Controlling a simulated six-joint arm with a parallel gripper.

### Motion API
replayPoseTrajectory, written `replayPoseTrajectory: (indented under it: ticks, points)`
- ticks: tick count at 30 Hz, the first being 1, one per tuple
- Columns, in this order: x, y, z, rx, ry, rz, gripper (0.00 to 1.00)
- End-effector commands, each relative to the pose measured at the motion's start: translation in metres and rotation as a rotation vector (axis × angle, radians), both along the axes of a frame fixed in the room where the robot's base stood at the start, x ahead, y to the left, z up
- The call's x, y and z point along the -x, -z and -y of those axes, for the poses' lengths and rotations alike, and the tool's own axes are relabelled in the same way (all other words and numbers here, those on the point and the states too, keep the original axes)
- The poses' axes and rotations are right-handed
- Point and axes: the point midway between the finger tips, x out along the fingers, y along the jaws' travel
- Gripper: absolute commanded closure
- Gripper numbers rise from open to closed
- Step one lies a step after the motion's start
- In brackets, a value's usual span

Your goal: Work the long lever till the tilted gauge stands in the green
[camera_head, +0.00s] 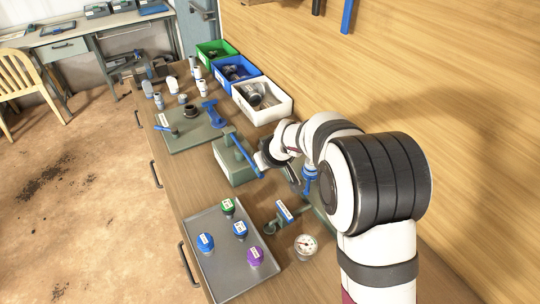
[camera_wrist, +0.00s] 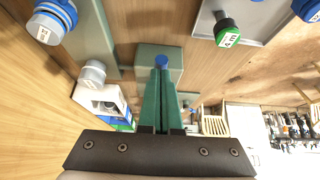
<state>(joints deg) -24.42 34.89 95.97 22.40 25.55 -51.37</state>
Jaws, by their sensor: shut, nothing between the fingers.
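A long blue lever (camera_head: 243,155) slants across a grey-green block (camera_head: 232,173) on the workbench in the head view. In the wrist view the block (camera_wrist: 146,52) is ahead of my fingers, with a round blue end (camera_wrist: 162,61) at their tips; it may be the lever seen end-on. My gripper (camera_wrist: 161,76) is shut and empty; whether it touches the blue part I cannot tell. In the head view my wrist is just right of the lever and hides part of that area. A round white-faced gauge (camera_head: 305,246) is near the bench's right side; its needle and colours are too small to read.
A grey tray (camera_head: 225,272) with several coloured knobs is at the front. A blue-handled valve (camera_head: 284,211) stands beside it. A plate (camera_head: 190,138) with fittings is behind the block. Green, blue and white bins (camera_head: 277,112) line the wall side.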

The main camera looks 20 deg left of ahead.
Motion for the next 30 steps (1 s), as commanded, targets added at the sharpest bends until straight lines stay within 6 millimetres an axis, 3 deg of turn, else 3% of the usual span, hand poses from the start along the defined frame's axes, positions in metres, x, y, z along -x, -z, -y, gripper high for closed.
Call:
replayPoseTrajectory:
  ticks: [3,13,18,30]
  points:
    - [0.004,-0.029,0.005,-0.007,0.002,0.010,1.00]
    - [0.043,-0.077,0.044,-0.008,0.002,0.013,1.00]
    - [0.051,-0.087,0.051,-0.009,0.002,0.012,1.00]
    - [0.052,-0.088,0.052,-0.009,0.001,0.012,1.00]
